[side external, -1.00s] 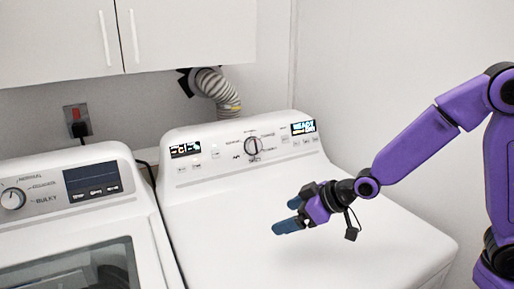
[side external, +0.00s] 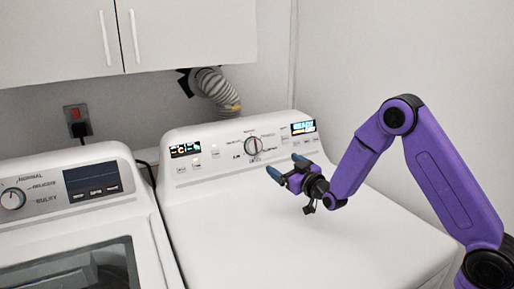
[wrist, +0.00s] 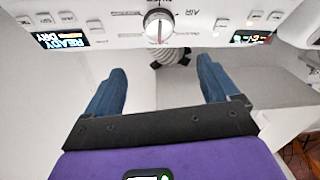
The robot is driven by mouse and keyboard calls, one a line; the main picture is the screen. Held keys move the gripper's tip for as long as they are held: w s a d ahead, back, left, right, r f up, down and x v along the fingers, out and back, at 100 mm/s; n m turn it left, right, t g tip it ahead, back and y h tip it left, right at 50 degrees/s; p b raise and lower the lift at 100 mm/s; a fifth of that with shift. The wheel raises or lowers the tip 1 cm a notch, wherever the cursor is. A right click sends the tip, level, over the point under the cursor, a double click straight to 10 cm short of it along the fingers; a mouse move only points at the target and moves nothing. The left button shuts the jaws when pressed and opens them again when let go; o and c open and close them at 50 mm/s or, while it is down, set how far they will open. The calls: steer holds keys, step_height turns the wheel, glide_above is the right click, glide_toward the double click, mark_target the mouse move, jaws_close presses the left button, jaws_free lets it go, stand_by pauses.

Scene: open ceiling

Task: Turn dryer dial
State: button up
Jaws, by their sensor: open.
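The dryer dial (side external: 253,146) is a round knob with a silver-white face and dark rim, in the middle of the dryer's control panel. In the wrist view the dial (wrist: 158,26) shows at the top centre, with a red line on its face. My gripper (side external: 286,167) is open and empty, a little in front of the panel, below and to the right of the dial in the side view. In the wrist view its two blue fingers (wrist: 162,84) are spread wide, and the dial lies beyond them, between their lines. The fingers do not touch the dial.
The dryer's white top (side external: 300,235) is broad and clear. Two lit displays (side external: 185,149) (side external: 303,127) and small buttons flank the dial. A washer (side external: 75,205) with its own dial (side external: 13,198) stands at left. A vent hose (side external: 217,90) rises behind the panel, under white cabinets (side external: 190,35).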

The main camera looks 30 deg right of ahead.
mark_target(257, 146)
steer(key=w, duration=1.1)
steer(key=w+a, duration=0.1)
steer(key=w, duration=0.4)
steer(key=shift+w, duration=0.15)
steer(key=shift+c, duration=0.3)
steer(key=c, duration=1)
